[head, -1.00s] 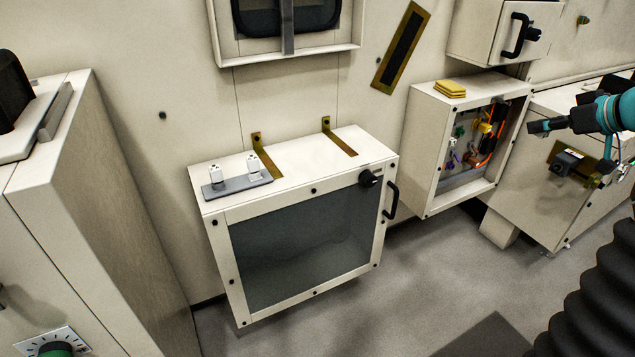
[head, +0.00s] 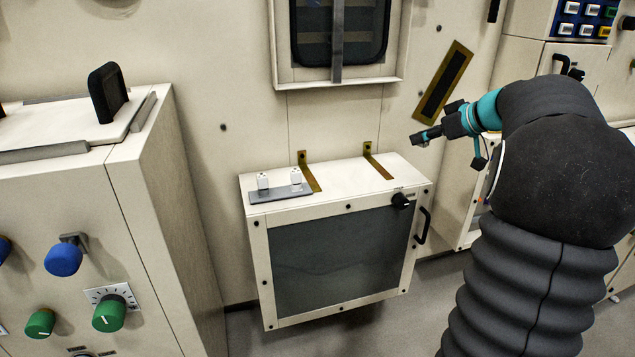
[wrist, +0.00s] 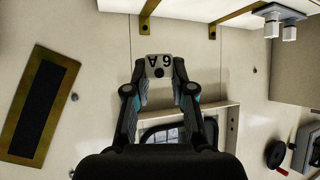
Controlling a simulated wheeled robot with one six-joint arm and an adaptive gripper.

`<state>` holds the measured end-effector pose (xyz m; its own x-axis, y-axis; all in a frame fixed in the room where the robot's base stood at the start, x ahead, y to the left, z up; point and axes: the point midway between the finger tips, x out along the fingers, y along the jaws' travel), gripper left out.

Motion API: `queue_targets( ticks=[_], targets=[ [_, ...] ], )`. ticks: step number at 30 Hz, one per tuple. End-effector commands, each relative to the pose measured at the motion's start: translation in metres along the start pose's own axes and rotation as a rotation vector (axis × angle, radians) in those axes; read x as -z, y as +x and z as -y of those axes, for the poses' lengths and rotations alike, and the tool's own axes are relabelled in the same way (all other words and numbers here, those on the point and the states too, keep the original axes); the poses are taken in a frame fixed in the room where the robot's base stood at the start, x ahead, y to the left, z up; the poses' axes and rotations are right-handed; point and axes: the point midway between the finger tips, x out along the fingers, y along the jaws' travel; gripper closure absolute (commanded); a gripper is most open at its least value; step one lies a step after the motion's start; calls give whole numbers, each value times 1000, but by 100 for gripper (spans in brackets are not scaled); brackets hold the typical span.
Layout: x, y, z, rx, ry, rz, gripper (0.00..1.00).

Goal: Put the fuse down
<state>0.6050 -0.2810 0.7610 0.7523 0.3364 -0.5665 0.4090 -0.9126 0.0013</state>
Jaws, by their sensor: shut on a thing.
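The fuse (wrist: 158,68) is a small pale block marked "6 A", upside down in the wrist view. My gripper (wrist: 160,84) is shut on it, with one finger on each side. In the head view my gripper (head: 424,138) is in the air to the upper right of the wall box (head: 345,183), above its top. The fuse cannot be made out there. On the box top two white fuses (head: 263,181) (head: 296,177) stand upright on a grey strip (head: 280,194). They also show at the wrist view's upper right (wrist: 289,32).
Two brass brackets (head: 312,178) (head: 378,168) rise from the box top to the wall. The box top right of the fuses is otherwise clear. A framed window (head: 340,75) is above. A cabinet with knobs (head: 150,170) stands at the left.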

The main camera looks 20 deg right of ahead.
Motion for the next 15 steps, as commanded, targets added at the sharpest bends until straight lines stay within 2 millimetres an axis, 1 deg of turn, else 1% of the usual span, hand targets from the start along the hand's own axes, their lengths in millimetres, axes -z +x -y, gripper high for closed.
queue_targets(
  ticks=[5, 12, 15],
  targets=[
    [0, 29, 14, 6, 0, 2, 100],
    [1, 82, 38, 9, -2, 2, 100],
    [2, 101, 46, 9, -3, 1, 100]
  ],
)
